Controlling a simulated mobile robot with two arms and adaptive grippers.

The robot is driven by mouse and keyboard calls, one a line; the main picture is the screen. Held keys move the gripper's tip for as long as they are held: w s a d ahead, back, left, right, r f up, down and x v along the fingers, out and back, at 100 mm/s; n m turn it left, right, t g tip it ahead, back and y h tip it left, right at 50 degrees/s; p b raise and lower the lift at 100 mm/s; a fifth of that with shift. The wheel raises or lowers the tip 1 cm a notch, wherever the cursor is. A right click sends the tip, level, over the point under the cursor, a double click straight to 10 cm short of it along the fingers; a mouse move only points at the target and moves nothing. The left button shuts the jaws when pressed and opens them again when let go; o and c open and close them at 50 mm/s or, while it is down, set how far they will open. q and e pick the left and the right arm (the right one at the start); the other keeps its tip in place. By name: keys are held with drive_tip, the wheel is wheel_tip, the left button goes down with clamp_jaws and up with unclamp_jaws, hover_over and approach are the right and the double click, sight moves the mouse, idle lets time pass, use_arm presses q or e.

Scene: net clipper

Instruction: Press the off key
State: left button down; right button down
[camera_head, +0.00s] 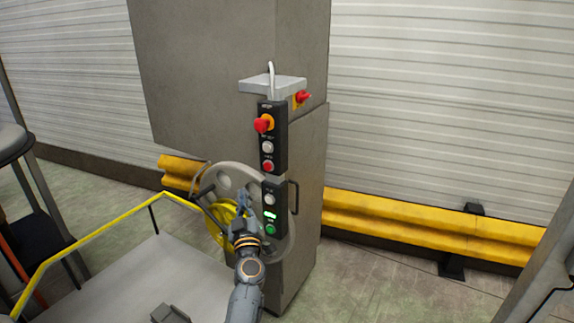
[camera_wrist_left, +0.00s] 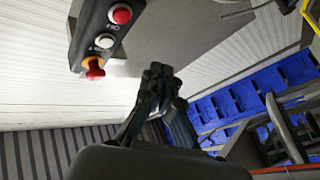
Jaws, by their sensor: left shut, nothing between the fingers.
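The control column carries a dark upper button box (camera_head: 279,140) with a red mushroom knob on an orange collar (camera_head: 263,124), a white button (camera_head: 267,147) and a red button (camera_head: 268,166). The red button, with small lettering beside it that looks like OFF, also shows in the left wrist view (camera_wrist_left: 121,14). A lower box has a white button (camera_head: 269,199) and a green-lit button (camera_head: 270,230). My left gripper (camera_head: 243,203) is shut and empty, left of the lower box and below the red button. Its closed fingers show in the left wrist view (camera_wrist_left: 157,85), apart from the buttons. My right gripper is out of view.
A grey handwheel (camera_head: 222,167) and yellow coiled hose (camera_head: 220,232) lie behind my left gripper. A dark handle (camera_head: 293,197) projects beside the lower box. A yellow rail (camera_head: 95,236) borders the platform at left. A red switch (camera_head: 303,97) sits above right.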

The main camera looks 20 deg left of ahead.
sight(268, 166)
use_arm(q)
wheel_tip(268, 166, up, 3)
drive_tip(key=shift+a+f+n+y, duration=0.1)
drive_tip(key=shift+a+n+y, duration=0.05)
drive_tip(key=shift+n+y, duration=0.4)
drive_tip(key=w+b, duration=0.5)
drive_tip(key=w, duration=0.3)
drive_tip(key=shift+w+d, duration=0.4)
idle(1.0)
